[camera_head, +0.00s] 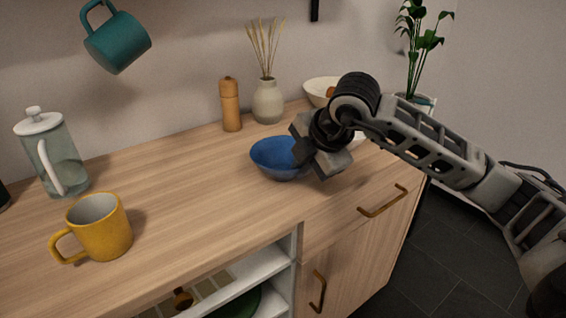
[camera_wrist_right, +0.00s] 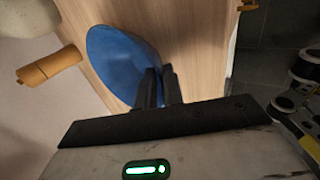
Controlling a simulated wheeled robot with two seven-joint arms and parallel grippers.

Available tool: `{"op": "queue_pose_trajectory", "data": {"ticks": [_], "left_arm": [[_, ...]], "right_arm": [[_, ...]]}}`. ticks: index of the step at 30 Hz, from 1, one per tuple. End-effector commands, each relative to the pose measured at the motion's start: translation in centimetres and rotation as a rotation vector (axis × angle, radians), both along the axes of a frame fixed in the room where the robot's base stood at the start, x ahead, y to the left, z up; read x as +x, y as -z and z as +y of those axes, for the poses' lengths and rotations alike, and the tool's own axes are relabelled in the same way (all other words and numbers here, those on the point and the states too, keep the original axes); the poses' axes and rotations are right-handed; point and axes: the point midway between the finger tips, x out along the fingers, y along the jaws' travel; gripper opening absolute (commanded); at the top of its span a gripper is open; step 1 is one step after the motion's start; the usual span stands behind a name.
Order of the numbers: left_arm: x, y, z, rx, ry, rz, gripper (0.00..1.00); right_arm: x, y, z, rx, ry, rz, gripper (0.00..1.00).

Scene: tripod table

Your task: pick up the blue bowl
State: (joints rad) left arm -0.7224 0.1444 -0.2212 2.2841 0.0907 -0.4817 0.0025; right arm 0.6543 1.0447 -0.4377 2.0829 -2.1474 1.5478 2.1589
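The blue bowl (camera_head: 272,157) stands upright on the wooden counter, and it also shows in the right wrist view (camera_wrist_right: 118,62). My right gripper (camera_head: 301,152) is at the bowl's right rim in the head view. In the right wrist view its two dark fingers (camera_wrist_right: 160,84) are close together, one on each side of the rim edge, and appear shut on it. The gripper hides part of the bowl's right side. The bowl looks level and shows no clear lift off the counter. My left gripper is not in view.
A wooden mill (camera_head: 230,105) and a vase with dry stems (camera_head: 268,102) stand behind the bowl. A pale bowl (camera_head: 318,91) is at the back right. A yellow mug (camera_head: 100,228) and a glass jug (camera_head: 58,155) are left. The counter between mug and bowl is clear.

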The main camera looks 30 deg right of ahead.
Motion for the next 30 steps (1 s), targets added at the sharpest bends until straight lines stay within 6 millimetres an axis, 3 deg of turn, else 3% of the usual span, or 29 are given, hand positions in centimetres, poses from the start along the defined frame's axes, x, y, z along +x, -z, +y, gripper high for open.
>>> {"op": "queue_pose_trajectory", "data": {"ticks": [3, 7, 13, 14, 15, 30], "left_arm": [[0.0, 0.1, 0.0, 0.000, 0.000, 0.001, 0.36], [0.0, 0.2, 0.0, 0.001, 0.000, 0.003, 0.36], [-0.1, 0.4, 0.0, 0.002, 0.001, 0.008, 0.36], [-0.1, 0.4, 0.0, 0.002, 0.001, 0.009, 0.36], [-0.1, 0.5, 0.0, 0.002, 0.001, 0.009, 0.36], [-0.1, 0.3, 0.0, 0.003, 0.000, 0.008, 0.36]], "right_arm": [[0.8, 1.5, 0.1, 0.002, 0.001, 0.002, 0.09], [1.2, 2.0, 0.1, 0.001, 0.000, -0.001, 0.09], [1.2, 2.0, 0.1, 0.001, 0.001, -0.001, 0.09], [1.2, 2.0, 0.1, 0.001, 0.001, -0.001, 0.01], [1.2, 2.0, 0.1, 0.001, 0.001, -0.001, 0.00], [1.3, 0.9, 0.1, 0.001, 0.001, -0.005, 0.00]]}}
